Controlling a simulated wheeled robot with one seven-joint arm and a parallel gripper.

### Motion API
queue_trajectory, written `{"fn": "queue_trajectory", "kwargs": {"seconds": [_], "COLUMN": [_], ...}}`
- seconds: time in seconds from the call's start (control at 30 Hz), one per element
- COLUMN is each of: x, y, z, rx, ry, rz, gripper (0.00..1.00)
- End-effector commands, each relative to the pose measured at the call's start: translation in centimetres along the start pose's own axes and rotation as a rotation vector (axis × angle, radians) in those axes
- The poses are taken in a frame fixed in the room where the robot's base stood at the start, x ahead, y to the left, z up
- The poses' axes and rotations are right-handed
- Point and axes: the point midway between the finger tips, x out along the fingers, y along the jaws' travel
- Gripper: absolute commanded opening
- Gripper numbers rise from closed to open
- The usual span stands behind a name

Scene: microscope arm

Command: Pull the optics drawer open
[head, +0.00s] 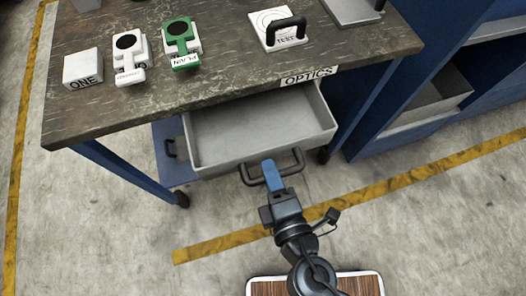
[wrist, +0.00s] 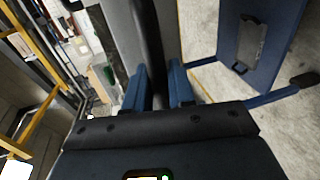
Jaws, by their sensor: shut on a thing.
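The optics drawer (head: 255,128) is a grey open-topped box under the workbench, beneath the "OPTICS" label (head: 309,76). It stands well out from the bench, and its inside looks empty. Its dark bar handle (head: 289,167) is on the front face. My gripper (head: 270,168) is at the handle, its blue fingers shut on the bar. In the wrist view the dark handle (wrist: 148,45) runs between the two blue fingers (wrist: 158,85). The fingertips' far side is hidden in the head view.
The bench top (head: 215,75) carries a white "ONE" block (head: 82,69), a white holder (head: 130,55), a green "PLAIN" holder (head: 181,45) and a white "TEST" block with a black handle (head: 284,32). Blue bench legs (head: 125,173) flank the drawer. Floor in front is clear.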

Motion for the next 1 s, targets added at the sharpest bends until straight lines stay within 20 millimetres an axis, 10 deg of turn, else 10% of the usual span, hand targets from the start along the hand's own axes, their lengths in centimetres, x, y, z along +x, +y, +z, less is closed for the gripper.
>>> {"fn": "queue_trajectory", "kwargs": {"seconds": [0.57, 0.6, 0.7, 1.0], "x": [-1.8, -1.8, -1.7, -1.9], "y": [-0.4, -0.4, -0.4, -0.4], "z": [0.0, 0.0, 0.0, 0.0], "rx": [-0.001, -0.001, -0.001, -0.001], "ry": [0.000, 0.000, 0.000, 0.000], "rz": [-0.002, -0.001, -0.001, -0.001], "gripper": [0.00, 0.28, 0.37, 0.41]}}
